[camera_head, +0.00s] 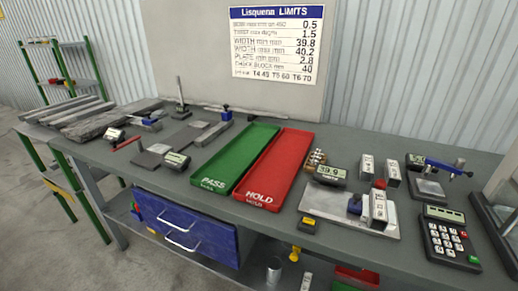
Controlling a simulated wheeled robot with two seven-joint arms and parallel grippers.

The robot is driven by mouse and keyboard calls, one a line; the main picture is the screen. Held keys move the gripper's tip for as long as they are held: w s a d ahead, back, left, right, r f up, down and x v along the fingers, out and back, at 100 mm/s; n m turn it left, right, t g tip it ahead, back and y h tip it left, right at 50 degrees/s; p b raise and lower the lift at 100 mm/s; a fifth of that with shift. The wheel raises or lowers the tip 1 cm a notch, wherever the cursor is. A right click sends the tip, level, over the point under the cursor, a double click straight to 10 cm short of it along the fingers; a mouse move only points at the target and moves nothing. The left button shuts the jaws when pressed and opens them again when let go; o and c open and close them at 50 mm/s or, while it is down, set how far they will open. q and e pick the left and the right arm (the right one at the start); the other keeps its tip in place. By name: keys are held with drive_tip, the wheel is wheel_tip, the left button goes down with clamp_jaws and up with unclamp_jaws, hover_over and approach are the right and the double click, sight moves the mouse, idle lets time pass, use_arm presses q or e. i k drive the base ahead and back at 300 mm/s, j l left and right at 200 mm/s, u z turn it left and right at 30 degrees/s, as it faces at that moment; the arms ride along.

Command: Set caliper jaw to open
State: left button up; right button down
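I cannot tell for sure which instrument is the caliper, or how its jaw stands. A small gauge with a grey display (332,174) lies at the right of the red tray, and its display seems to read 39.9. Another display unit (177,160) lies left of the green tray, beside grey square plates (149,158). A third small display unit (115,135) lies further left, near a red bar (126,144). A blue-barred instrument (446,167) stands on a grey block at the right. Neither of my grippers is in view.
A green PASS tray (209,183) and a red HOLD tray (261,197) lie mid-bench. A metal plate (335,213) with a block, a keypad device (449,243) and white-labelled blocks (366,167) crowd the right. A limits sign (276,45) hangs behind.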

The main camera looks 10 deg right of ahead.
sight(358, 205)
drive_tip(key=z, duration=1.25)
drive_tip(key=l, duration=0.1)
